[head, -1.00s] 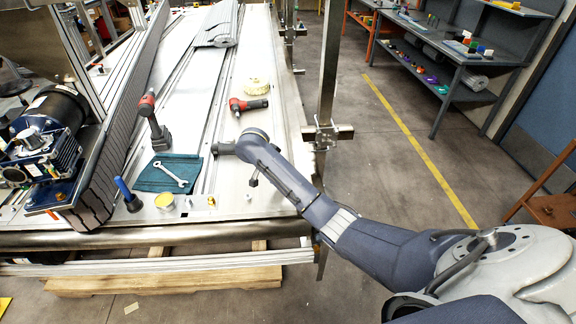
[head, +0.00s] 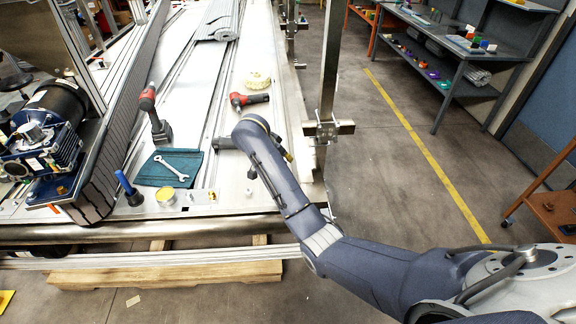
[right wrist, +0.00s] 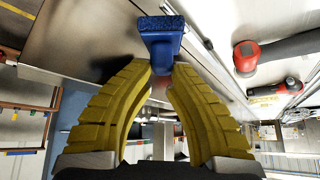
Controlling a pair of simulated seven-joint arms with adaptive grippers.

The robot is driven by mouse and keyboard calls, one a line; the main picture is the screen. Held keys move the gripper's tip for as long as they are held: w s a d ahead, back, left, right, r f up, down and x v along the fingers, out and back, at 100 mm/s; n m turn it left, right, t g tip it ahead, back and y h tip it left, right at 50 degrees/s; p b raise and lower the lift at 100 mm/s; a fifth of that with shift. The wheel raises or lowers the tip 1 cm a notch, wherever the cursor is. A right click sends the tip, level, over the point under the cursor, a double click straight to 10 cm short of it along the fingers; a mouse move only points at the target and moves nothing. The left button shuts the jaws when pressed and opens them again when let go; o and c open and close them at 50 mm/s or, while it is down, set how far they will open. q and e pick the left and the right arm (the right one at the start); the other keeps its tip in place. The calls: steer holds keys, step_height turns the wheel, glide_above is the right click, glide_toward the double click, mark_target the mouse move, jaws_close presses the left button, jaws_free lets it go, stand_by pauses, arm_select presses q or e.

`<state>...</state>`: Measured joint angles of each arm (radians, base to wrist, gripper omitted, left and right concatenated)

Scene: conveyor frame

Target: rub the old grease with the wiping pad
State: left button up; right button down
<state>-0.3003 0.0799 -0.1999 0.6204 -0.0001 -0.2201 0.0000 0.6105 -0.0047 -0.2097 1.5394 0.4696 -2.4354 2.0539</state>
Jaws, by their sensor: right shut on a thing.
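My right gripper (right wrist: 163,66) has yellow ribbed fingers shut on a blue pad (right wrist: 160,33), which I take to be the wiping pad. The pad's broad, darker rough face points away from the fingers. In the head view my right gripper (head: 287,155) is mostly hidden behind my own arm, at the right edge of the pale bench surface. Whether the pad touches the surface cannot be told. I cannot make out the old grease in either view. My left gripper is not in view.
A red-and-black tool (head: 249,100) and a cream round object (head: 257,79) lie beyond my wrist. To the left are a drill (head: 154,114), a wrench (head: 171,168) on a teal cloth (head: 150,177), a yellow-topped tin (head: 165,196) and a blue-handled tool (head: 128,188). A metal post (head: 328,70) stands at right.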

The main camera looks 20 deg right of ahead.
steer(key=shift+r, duration=1.1)
